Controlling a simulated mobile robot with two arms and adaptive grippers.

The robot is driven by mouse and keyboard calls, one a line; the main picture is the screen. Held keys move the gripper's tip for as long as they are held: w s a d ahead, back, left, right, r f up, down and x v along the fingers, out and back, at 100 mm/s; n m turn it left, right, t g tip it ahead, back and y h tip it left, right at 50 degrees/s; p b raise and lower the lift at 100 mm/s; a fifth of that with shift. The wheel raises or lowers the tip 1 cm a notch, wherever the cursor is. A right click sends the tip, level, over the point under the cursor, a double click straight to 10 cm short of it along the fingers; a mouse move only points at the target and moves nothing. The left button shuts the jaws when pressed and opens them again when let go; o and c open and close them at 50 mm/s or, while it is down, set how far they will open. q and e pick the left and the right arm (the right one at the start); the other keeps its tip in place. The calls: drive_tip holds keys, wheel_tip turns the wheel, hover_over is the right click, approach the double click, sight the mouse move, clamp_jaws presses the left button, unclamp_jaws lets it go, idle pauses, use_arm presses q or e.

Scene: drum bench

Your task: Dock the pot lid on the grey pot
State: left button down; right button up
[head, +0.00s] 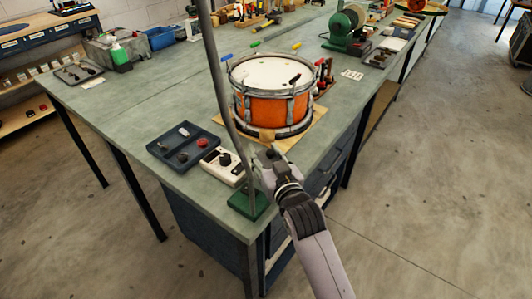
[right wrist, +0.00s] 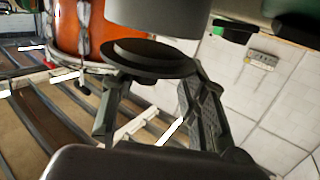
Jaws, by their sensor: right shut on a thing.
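My right gripper (head: 268,156) is at the front edge of the bench, just in front of the drum's board. In the right wrist view it (right wrist: 152,84) is shut on a dark round pot lid (right wrist: 150,62), with one finger on either side below its rim. Neither is clear in the head view. My left gripper is not in view.
An orange drum (head: 270,108) stands on a wooden board behind my gripper. Left of the gripper are a grey pole on a green base (head: 247,203), a white device (head: 222,168) and a dark tray (head: 166,150). The bench's left middle is clear.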

drive_tip(key=shift+f+b, duration=0.3)
drive_tip(key=shift+f, duration=0.3)
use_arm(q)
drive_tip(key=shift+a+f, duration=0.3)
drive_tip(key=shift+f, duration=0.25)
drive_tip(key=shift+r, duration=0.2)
use_arm(e)
drive_tip(key=shift+r, duration=0.1)
use_arm(q)
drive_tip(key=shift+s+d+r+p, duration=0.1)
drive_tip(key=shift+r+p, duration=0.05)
drive_tip(key=shift+p, duration=0.3)
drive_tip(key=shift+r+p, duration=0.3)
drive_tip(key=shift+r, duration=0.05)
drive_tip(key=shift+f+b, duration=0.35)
use_arm(e)
drive_tip(key=shift+f, duration=0.65)
drive_tip(key=o, duration=1)
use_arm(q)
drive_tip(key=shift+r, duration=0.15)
use_arm(e)
drive_tip(key=shift+d, duration=0.1)
